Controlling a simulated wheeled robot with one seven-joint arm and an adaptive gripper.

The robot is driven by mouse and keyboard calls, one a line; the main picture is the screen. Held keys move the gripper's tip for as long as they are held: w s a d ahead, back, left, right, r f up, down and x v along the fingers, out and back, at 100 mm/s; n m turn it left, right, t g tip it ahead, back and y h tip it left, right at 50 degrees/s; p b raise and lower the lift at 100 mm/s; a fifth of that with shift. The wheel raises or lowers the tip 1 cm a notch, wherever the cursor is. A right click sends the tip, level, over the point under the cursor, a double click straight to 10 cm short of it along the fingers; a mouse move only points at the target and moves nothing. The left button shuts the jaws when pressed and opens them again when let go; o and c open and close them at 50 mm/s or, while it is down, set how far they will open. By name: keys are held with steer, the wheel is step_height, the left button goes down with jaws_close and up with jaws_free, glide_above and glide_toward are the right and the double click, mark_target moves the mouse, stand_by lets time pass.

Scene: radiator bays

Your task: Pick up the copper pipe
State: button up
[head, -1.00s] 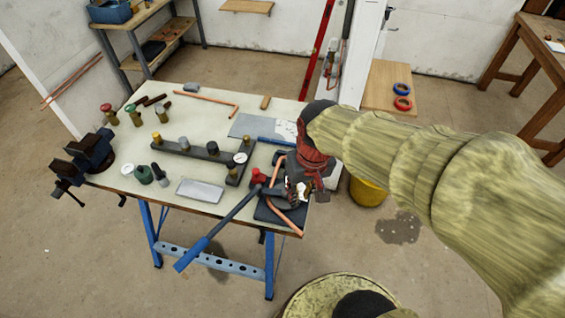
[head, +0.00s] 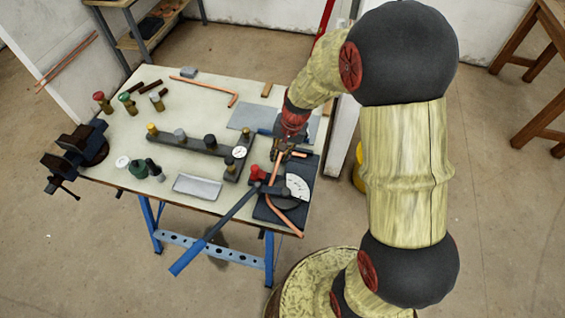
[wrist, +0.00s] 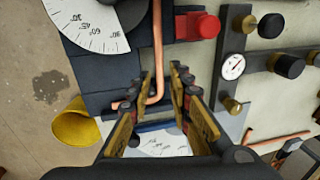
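A bent copper pipe (head: 277,170) lies in the bender (head: 269,189) at the bench's front right corner. Its front end slopes down past the bender to the bench edge. In the wrist view the pipe (wrist: 157,45) runs down from the top and bends left near the fingers. No grip on the pipe shows. In the head view my gripper (head: 287,146) is low over the pipe's far end, and my wrist partly hides it.
A second copper pipe (head: 207,86) lies at the bench's back. A black manifold with a gauge (head: 239,152) and a red knob (head: 257,173) stand left of the bender. The bender's blue-gripped lever (head: 210,232) sticks out over the front edge. A yellow bucket (wrist: 75,125) stands on the floor.

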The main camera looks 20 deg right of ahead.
mark_target(278, 163)
steer(key=f, duration=0.3)
steer(key=f+b, duration=0.1)
steer(key=f, duration=0.1)
steer(key=shift+w+a, duration=0.2)
steer(key=shift+w, duration=0.15)
jaws_close()
